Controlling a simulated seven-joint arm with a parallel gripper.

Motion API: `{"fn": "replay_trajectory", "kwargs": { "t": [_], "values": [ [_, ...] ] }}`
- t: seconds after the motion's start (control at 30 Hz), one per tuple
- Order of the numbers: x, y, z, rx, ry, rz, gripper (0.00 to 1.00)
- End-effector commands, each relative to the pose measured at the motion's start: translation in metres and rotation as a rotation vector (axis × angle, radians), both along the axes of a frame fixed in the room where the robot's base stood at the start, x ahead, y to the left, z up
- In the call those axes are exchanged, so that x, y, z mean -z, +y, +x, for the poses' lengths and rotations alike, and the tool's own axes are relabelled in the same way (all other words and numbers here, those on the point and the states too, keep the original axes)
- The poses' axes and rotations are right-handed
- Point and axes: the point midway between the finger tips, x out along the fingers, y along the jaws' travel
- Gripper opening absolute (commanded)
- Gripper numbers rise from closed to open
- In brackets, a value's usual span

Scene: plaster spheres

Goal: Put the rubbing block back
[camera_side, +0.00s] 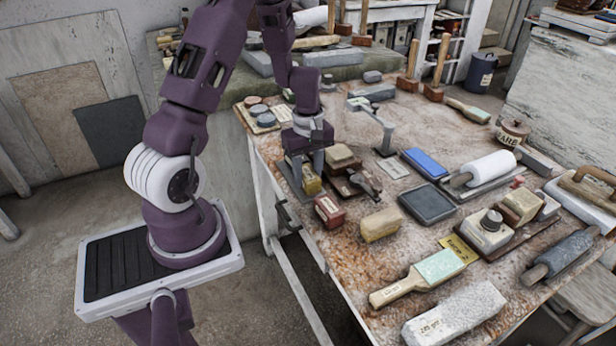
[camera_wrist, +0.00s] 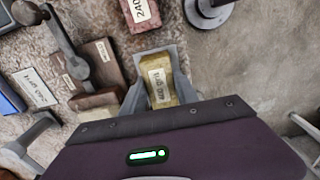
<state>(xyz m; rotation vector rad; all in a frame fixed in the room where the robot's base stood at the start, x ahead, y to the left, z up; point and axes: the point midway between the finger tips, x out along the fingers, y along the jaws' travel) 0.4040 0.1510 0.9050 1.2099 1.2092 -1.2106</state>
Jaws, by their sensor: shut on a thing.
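A small yellow rubbing block (camera_wrist: 158,78) with a white grit label sits between the two grey fingers of my gripper (camera_wrist: 157,85) in the wrist view. My gripper is shut on it. In the side view the yellow block (camera_side: 311,184) is low at the left part of the table, below my gripper (camera_side: 308,165). I cannot tell whether its underside touches the surface. A dark red-brown labelled block (camera_side: 328,211) stands just in front of it; it also shows in the wrist view (camera_wrist: 140,12).
Brown blocks (camera_side: 342,157) and a dark-handled tool (camera_side: 365,186) lie close to the right of my gripper. A label card (camera_side: 393,168), a grey stand (camera_side: 387,145) and a tan block (camera_side: 380,225) are further right. The table's left edge is near.

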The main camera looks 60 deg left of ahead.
Motion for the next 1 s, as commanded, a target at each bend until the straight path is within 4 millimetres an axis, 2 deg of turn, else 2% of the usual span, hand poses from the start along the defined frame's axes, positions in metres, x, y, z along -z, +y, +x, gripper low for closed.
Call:
{"fn": "replay_trajectory", "kwargs": {
  "t": [0.1, 0.4, 0.43, 0.5, 0.53, 0.83, 0.93, 1.0],
  "values": [
    [0.010, 0.000, 0.000, -0.002, 0.000, -0.001, 0.00],
    [0.013, 0.000, 0.000, -0.001, 0.000, -0.001, 0.00],
    [0.012, 0.000, 0.000, -0.001, -0.001, -0.001, 0.42],
    [0.012, 0.000, 0.000, -0.001, -0.001, 0.000, 0.56],
    [0.012, 0.000, 0.000, -0.001, -0.001, 0.000, 0.58],
    [0.011, 0.000, 0.000, -0.001, -0.001, 0.000, 0.58],
    [0.000, 0.000, 0.002, 0.001, -0.004, 0.003, 0.58],
    [-0.014, 0.001, 0.002, 0.000, -0.006, 0.005, 0.58]
  ]
}}
